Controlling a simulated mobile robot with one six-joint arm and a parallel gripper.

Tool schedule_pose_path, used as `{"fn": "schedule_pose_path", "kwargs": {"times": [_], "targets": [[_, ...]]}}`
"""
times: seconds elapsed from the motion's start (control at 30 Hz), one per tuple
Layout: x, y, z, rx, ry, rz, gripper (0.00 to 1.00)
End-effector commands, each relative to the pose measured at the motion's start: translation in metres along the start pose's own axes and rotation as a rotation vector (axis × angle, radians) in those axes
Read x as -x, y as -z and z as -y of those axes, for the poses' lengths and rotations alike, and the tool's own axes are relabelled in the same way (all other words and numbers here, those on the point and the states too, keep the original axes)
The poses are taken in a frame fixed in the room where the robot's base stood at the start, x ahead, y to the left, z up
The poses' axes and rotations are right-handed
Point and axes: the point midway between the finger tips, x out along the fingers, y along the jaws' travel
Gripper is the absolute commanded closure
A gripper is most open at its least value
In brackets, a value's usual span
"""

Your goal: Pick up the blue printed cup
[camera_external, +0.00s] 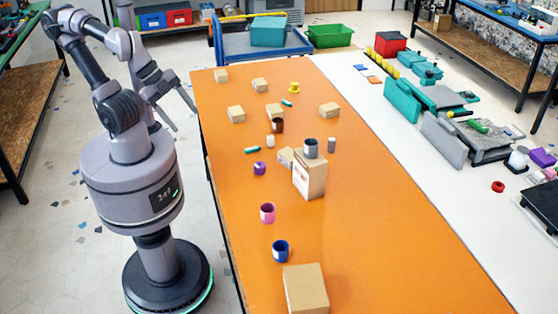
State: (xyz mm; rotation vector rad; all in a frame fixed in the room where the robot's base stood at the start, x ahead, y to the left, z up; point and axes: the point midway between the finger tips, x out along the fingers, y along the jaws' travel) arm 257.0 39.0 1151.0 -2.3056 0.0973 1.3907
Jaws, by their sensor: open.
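The blue printed cup (281,251) stands upright on the orange table (375,240), near the front, just behind a large cardboard box. It has a pale label on its side. My gripper (187,112) is open and empty. It is raised at the table's left side, well behind and to the left of the blue cup, and is not touching it.
A pink cup (267,213) and a purple cup (259,168) stand behind the blue cup. A cardboard box (306,290) is in front of it. A taller box (309,178) carries a grey cup (311,148). The table's right front is clear.

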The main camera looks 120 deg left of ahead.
Motion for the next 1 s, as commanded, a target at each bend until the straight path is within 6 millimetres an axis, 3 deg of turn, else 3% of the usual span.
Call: {"fn": "schedule_pose_path", "kwargs": {"times": [0.77,0.87,0.97,1.0], "targets": [[-0.001,0.003,0.001,0.003,-0.002,0.001,0.33],[-0.014,0.034,0.004,0.042,-0.030,0.010,0.33],[-0.054,0.095,0.007,0.129,-0.080,0.022,0.33],[-0.077,0.119,0.005,0.171,-0.100,0.027,0.33]]}}
